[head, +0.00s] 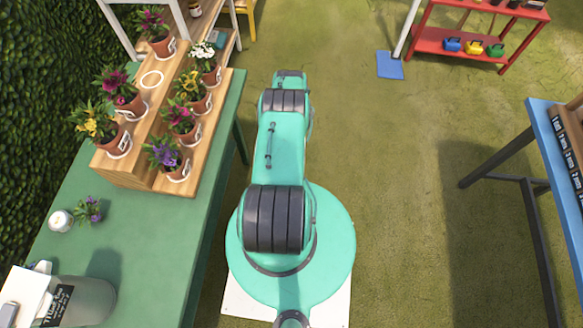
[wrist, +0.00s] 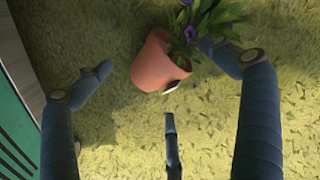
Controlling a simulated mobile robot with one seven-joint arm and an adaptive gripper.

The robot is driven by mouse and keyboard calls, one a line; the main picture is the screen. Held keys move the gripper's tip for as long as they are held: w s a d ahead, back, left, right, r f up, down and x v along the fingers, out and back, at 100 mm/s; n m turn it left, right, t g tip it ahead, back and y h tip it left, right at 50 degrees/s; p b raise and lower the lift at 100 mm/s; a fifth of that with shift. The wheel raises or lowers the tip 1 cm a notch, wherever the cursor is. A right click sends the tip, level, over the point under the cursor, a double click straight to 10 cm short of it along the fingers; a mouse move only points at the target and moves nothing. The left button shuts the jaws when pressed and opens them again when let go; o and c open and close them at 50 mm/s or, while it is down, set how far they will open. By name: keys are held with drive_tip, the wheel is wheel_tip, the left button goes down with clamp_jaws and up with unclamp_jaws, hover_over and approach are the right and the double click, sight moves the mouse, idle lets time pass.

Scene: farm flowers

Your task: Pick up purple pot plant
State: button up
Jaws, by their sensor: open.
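In the wrist view, a terracotta pot (wrist: 158,66) with purple flowers (wrist: 190,33) and green leaves shows tilted against the grass, with a small pale tag on its side. My gripper (wrist: 160,78) is open, with dark blue fingers to the left, right and below the pot. The right fingertip overlaps the leaves in the picture; I cannot tell whether it touches them. In the head view, a purple-flowered pot plant (head: 165,160) stands at the front end of the wooden stand. My gripper is out of sight there.
The wooden stand (head: 128,174) holds several other potted flowers on the green table (head: 150,240). A white jar (head: 60,221) and a small purple plant (head: 89,209) are nearer. A blue table (head: 545,130) stands right, a red shelf (head: 432,35) far back. Open grass lies between.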

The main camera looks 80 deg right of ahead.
drive_tip(key=shift+f, duration=0.25)
drive_tip(key=shift+a+f+b, duration=0.1)
drive_tip(key=shift+f+b, duration=0.95)
drive_tip(key=shift+f, duration=1.55)
drive_tip(key=c, duration=2)
drive_tip(key=shift+c, duration=0.2)
drive_tip(key=shift+r, duration=0.1)
drive_tip(key=shift+r+p, duration=1.55)
drive_tip(key=shift+r, duration=3.4)
